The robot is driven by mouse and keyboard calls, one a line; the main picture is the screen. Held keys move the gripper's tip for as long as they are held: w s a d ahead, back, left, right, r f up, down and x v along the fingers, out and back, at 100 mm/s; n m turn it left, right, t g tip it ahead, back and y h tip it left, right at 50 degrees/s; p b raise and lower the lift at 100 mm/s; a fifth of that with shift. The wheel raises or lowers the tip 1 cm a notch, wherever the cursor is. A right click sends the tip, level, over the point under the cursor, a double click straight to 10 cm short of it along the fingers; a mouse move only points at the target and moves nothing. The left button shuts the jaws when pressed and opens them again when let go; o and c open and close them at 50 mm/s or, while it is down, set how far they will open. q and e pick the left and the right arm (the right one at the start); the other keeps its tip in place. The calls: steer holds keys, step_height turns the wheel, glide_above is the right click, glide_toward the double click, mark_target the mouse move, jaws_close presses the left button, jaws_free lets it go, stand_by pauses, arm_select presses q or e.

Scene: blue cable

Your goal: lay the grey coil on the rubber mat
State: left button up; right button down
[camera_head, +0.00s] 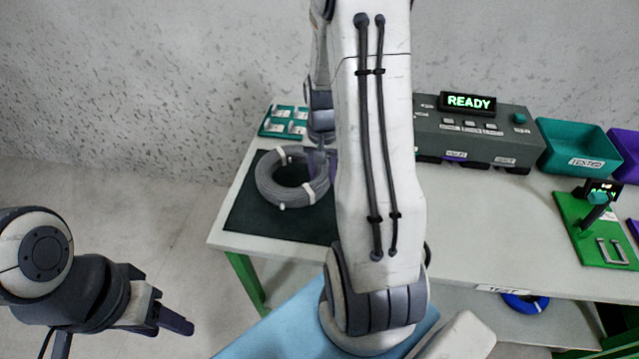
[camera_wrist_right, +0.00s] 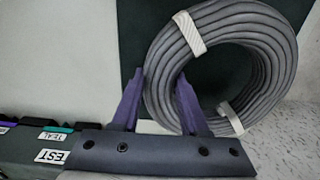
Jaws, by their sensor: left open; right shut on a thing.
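The grey coil (camera_head: 264,186), bound with white ties, is over the dark rubber mat (camera_head: 262,222) at the table's left end. My right gripper (camera_head: 322,168) is shut on the coil's ring at its right side, partly hidden behind my right arm. In the right wrist view the purple fingers (camera_wrist_right: 160,105) straddle the ring of the coil (camera_wrist_right: 275,60), with the dark mat (camera_wrist_right: 130,45) behind. I cannot tell whether the coil touches the mat. My left gripper (camera_head: 176,320) is open and empty, low at the left, away from the table.
A teal tray of white parts (camera_head: 285,122) lies behind the mat. A grey tester (camera_head: 470,135) reading READY, a teal bin (camera_head: 578,148) and a green fixture (camera_head: 590,235) stand to the right. A blue cable coil (camera_head: 524,303) lies on the lower shelf. The middle tabletop is clear.

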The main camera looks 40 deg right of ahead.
steer(key=shift+w+a+f, duration=0.15)
steer(key=shift+a+f, duration=0.1)
steer(key=shift+f, duration=1.9)
steer(key=shift+f, duration=0.2)
steer(key=shift+c, duration=2.1)
jaws_free()
steer(key=shift+r, duration=0.2)
